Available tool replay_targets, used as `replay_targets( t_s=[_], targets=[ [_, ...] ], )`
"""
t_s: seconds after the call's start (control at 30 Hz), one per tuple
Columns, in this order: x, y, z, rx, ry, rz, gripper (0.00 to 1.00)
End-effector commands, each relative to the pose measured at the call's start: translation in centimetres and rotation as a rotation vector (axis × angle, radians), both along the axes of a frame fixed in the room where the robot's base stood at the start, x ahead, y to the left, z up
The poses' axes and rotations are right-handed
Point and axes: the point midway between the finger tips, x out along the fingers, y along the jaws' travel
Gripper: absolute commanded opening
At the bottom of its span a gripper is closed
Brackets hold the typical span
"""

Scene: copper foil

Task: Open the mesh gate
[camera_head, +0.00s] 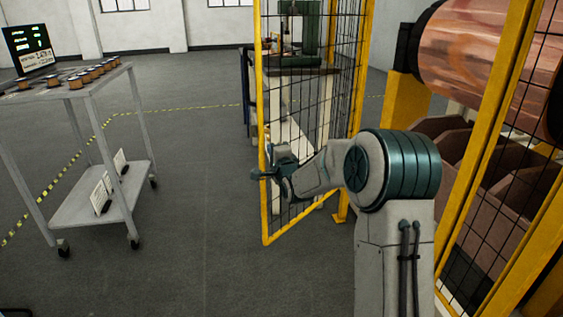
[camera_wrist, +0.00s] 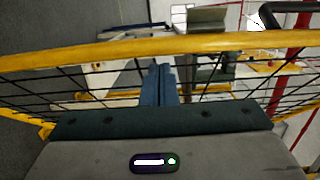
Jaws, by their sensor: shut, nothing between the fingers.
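The mesh gate (camera_head: 263,215) has a yellow frame and black wire mesh. In the head view it stands at an angle to the fence panel on the right, with a gap between them where my arm is. My gripper (camera_head: 268,173) is at the gate's free edge, partly hidden by my wrist. In the wrist view my gripper (camera_wrist: 158,68) has its fingers together and empty, close to the mesh and below the yellow gate rail (camera_wrist: 130,48). I cannot tell whether it touches. A dark bar, perhaps the handle (camera_wrist: 290,10), shows at upper right.
A grey wheeled cart (camera_head: 70,205) with several spools stands at left. A fixed mesh fence panel (camera_head: 487,120) is at right, with a large copper roll (camera_head: 470,60) and brown bins (camera_head: 480,165) behind it. The floor between cart and gate is clear.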

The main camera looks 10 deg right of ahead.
Motion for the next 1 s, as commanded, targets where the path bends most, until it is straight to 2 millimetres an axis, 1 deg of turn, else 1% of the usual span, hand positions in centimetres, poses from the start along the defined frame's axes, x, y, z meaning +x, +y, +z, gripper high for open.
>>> replay_targets(
  t_s=[0.03,0.2,0.5,0.73,1.0],
  targets=[
    [1.1,0.6,-0.1,0.002,0.0,-0.003,0.0],
    [4.3,2.7,0.0,0.002,0.0,-0.013,0.0],
    [9.0,6.1,0.1,0.001,0.0,-0.011,0.0],
    [11.3,7.4,0.1,0.0,0.0,-0.012,0.0],
    [12.4,8.0,0.1,0.0,-0.001,-0.013,0.0]
  ],
)
